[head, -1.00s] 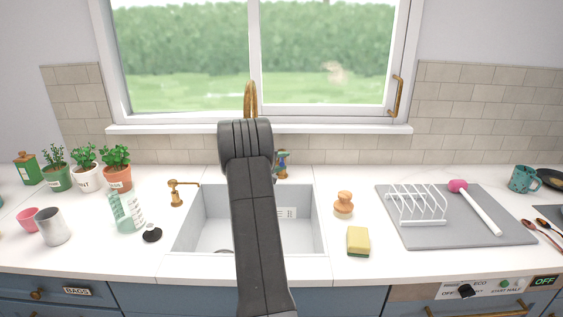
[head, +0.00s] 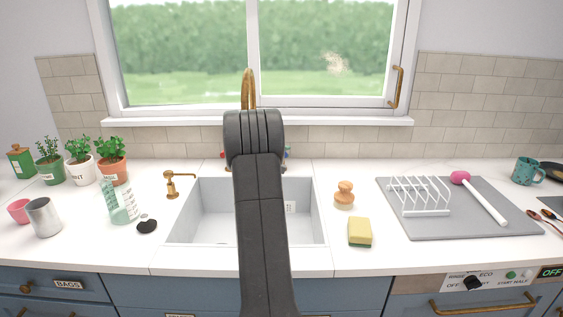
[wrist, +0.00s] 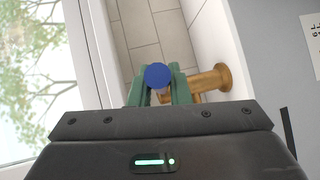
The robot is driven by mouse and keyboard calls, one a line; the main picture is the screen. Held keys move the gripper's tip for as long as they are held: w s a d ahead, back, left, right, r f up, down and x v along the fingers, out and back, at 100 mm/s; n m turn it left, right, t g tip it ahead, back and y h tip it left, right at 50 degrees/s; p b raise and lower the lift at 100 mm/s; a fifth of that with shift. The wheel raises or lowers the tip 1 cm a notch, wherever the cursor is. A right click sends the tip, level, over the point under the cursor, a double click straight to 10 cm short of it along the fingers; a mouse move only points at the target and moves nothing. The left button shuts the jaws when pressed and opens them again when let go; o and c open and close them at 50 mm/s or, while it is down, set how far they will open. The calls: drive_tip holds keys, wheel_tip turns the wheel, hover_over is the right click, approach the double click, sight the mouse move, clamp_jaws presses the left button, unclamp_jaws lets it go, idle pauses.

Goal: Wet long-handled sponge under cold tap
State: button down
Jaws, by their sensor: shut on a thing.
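The long-handled sponge (head: 480,195), with a pink head and white handle, lies on the grey mat at the right. The brass spout (head: 248,85) rises behind the sink, partly hidden by my arm. In the wrist view, my gripper (wrist: 158,92) has its green fingers shut on the blue-capped cold tap handle (wrist: 157,76). A brass stem and round base (wrist: 215,80) run from it to the wall side. In the head view my arm hides the gripper and the lower spout, so I cannot tell whether water runs.
The sink (head: 205,210) is partly hidden by my arm. A yellow sponge (head: 359,231) and a wooden-topped brush (head: 344,193) stand right of it. A white rack (head: 420,197) stands on the mat.

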drive_tip(key=shift+w+d+f+n+t+y+b, duration=0.15)
drive_tip(key=shift+d+n+t+y+b, duration=0.4)
drive_tip(key=shift+b, duration=1.45)
drive_tip(key=shift+y+b, duration=0.25)
drive_tip(key=shift+b, duration=0.15)
drive_tip(key=shift+d+r+n+b, duration=0.15)
drive_tip(key=shift+r+n+b, duration=0.1)
drive_tip(key=shift+b, duration=0.15)
drive_tip(key=c, duration=1.4)
unclamp_jaws()
drive_tip(key=shift+o, duration=0.2)
drive_tip(key=b+v, duration=0.2)
drive_tip(key=v, duration=1.2)
drive_tip(key=shift+f, duration=0.15)
drive_tip(key=shift+d, duration=0.15)
